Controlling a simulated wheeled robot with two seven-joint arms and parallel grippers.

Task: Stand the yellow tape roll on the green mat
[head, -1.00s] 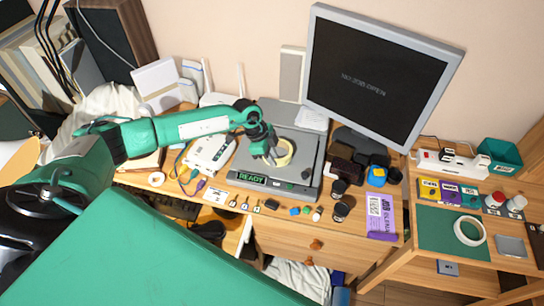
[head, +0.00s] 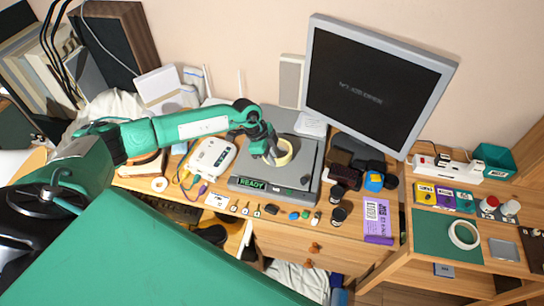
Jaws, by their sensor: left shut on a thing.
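The yellow tape roll (head: 286,154) is pale yellow and is at the grey device with the "READY" strip (head: 252,184), in the middle of the desk. My left gripper (head: 272,158) is shut on the roll's left side. I cannot tell whether the roll touches the device's top. The green mat (head: 432,236) lies on the lower wooden side table at the right. A white tape roll (head: 464,235) lies flat at the mat's right edge. My right gripper is not in view.
A monitor (head: 375,85) stands behind the device. Dark jars (head: 338,214), a blue-and-yellow item (head: 373,181) and a purple packet (head: 377,222) lie between device and mat. The mat's left part is clear.

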